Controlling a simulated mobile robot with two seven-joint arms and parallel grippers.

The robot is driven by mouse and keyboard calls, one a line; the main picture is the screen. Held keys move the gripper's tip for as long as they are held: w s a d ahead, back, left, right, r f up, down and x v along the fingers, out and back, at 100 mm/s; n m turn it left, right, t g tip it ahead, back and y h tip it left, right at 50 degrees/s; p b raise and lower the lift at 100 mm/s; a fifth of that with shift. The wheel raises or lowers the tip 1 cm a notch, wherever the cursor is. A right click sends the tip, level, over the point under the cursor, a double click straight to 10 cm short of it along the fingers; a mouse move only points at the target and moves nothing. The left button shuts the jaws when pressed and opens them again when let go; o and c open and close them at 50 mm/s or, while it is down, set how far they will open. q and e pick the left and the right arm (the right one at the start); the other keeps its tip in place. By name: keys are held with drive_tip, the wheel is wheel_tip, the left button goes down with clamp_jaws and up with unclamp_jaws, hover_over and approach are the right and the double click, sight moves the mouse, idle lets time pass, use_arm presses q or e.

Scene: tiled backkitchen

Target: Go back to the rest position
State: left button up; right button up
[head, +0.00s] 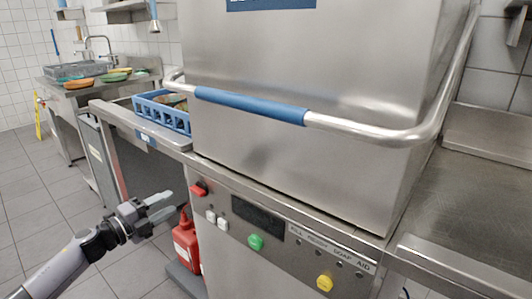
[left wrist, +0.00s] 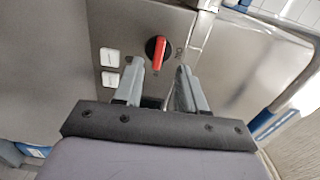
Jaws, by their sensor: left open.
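My left gripper (head: 160,206) is in the lower left of the head view, in front of the dishwasher's control panel. It is open and empty, with its two fingers apart in the left wrist view (left wrist: 157,88). Beyond the fingers in that view is a red rotary knob (left wrist: 158,50) on the steel panel. The knob also shows in the head view (head: 199,188), right of the fingertips. The steel dishwasher hood (head: 300,120) fills the middle, with a blue-sleeved handle bar (head: 250,104) across its front. My right gripper is in neither view.
A blue dish rack (head: 162,112) sits on the steel counter left of the hood. A red canister (head: 186,243) stands low beneath the panel. A sink counter with plates (head: 100,77) is at the back left. Tiled floor (head: 40,215) is clear at left. A steel counter (head: 470,215) lies at right.

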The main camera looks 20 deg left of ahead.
use_arm(q)
drive_tip(key=s+d+f+n+g+y+p, duration=0.1)
drive_tip(key=s+d+f+n+g+p, duration=0.1)
drive_tip(key=s+d+n, duration=0.4)
drive_tip(key=s+d+f+n+g+y+p, duration=0.2)
drive_tip(key=s+d+f+n+p, duration=0.3)
drive_tip(key=s, duration=0.7)
drive_tip(key=s+d+f+n+g+y+p, duration=0.1)
drive_tip(key=s+d+f+n+g+p, duration=0.1)
drive_tip(key=s+d+n, duration=0.7)
drive_tip(key=d+f+p, duration=0.1)
drive_tip(key=d+f, duration=0.1)
drive_tip(key=d, duration=0.1)
drive_tip(key=shift+s+y+p, duration=0.2)
drive_tip(key=shift+y+p, duration=0.1)
drive_tip(key=shift+p, duration=0.1)
drive_tip(key=shift+o, duration=0.3)
